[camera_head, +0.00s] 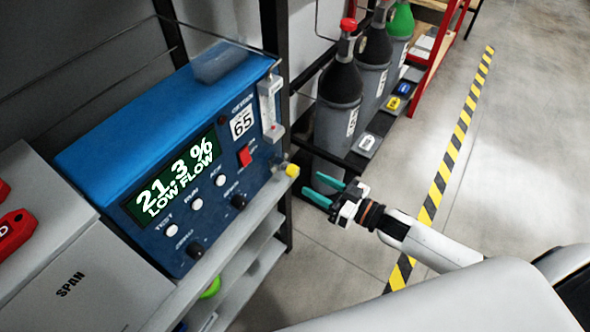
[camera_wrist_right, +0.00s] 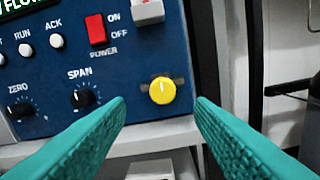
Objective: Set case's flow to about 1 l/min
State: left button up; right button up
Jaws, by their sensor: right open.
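The blue analyser case (camera_head: 160,130) stands on a grey shelf in the head view. Its display (camera_head: 176,182) reads 21.3 % and LOW FLOW. A clear flow tube (camera_head: 270,105) is on its front at the right end. Below it is a yellow knob (camera_head: 292,170), also in the wrist view (camera_wrist_right: 162,90). My right gripper (camera_head: 322,190) is open and empty, to the right of the yellow knob and apart from it. In the wrist view its teal fingers (camera_wrist_right: 160,108) point toward the panel, with the knob between and beyond their tips. My left gripper is not in view.
A red power switch (camera_head: 244,156) and SPAN dial (camera_wrist_right: 86,97) are near the knob. Gas cylinders (camera_head: 338,105) stand in a rack behind my gripper. A grey SPAN box (camera_head: 75,285) is at the left. The floor at the right is open, with a striped line (camera_head: 455,145).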

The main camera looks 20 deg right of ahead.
aim_at(296, 174)
jog(key=x, duration=0.7)
jog(key=shift+w+d+f, duration=0.1)
jog(key=shift+w, duration=0.05)
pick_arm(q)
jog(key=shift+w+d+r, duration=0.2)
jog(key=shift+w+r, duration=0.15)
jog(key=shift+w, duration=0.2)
pick_arm(e)
jog(key=c, duration=1)
